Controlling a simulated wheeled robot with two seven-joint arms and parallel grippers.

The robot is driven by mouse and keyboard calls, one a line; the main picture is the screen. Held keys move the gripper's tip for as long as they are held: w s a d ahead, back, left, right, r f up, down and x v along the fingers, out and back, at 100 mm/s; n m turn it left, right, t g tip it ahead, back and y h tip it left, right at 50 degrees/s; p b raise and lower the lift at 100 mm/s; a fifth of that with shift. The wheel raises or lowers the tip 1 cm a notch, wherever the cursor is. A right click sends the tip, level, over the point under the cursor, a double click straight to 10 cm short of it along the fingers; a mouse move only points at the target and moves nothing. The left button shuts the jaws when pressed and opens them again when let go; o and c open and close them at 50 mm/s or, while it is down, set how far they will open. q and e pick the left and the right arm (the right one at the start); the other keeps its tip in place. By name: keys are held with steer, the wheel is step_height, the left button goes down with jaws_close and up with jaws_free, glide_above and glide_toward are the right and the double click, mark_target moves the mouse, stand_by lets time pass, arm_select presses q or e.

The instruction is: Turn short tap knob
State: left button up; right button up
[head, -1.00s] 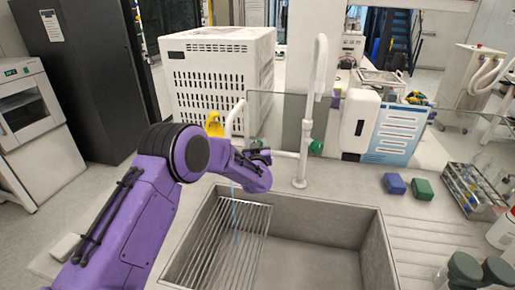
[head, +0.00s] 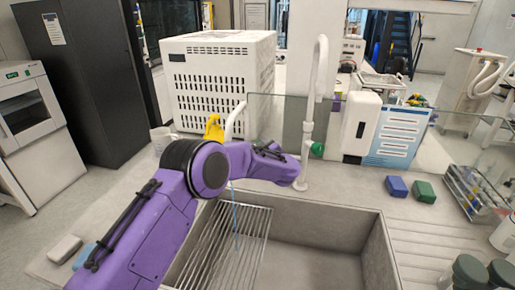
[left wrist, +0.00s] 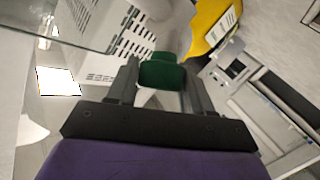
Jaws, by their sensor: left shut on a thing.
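The short white tap (head: 236,118) stands behind the sink, partly hidden by my left arm. A green knob (left wrist: 162,72) shows in the left wrist view between the fingers of my left gripper (left wrist: 160,84), which is shut on it. In the head view my purple wrist covers this knob and most of the fingers. The tall white tap (head: 320,80) stands to the right, with its own green knob (head: 318,149). My right gripper is not in view.
The sink (head: 335,220) holds a wire rack at its left, with a thin blue vertical line over it. A yellow object (head: 214,128) stands just left of the short tap. A glass pane (head: 275,112) rises behind. Blue (head: 396,187) and green (head: 424,191) blocks lie right.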

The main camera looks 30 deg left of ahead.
arm_select(q)
steer(key=shift+f, duration=0.1)
steer(key=o, duration=0.7)
steer(key=shift+w, duration=0.1)
steer(key=b+v, duration=0.2)
steer(key=v, duration=0.8)
steer(key=shift+d+b, duration=0.15)
steer(key=shift+b, duration=0.25)
steer(key=shift+s, duration=0.2)
